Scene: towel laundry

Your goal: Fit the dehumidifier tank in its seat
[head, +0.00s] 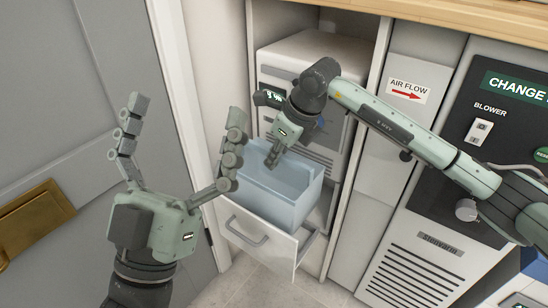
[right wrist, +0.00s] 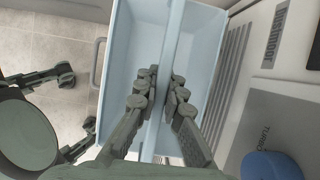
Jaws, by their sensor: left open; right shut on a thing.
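The dehumidifier tank (head: 290,208) is a pale blue open box with a white front panel and a grey handle (head: 247,231). In the head view it is in front of the white dehumidifier (head: 318,48), low in a narrow bay. My right gripper (head: 273,160) reaches down into it. In the right wrist view its fingers (right wrist: 166,82) are shut on the pale bar (right wrist: 172,40) across the tank. My left gripper (head: 186,115) is open and empty, left of the tank, with one finger overlapping its left edge in the picture. The seat is largely hidden by the tank and right arm.
A grey door with a brass plate (head: 35,217) is at the left. A white post (head: 353,150) and a machine with an AIR FLOW label (head: 407,90) bound the bay at the right. A wooden worktop (head: 470,18) runs above. Tiled floor (head: 262,285) is clear below.

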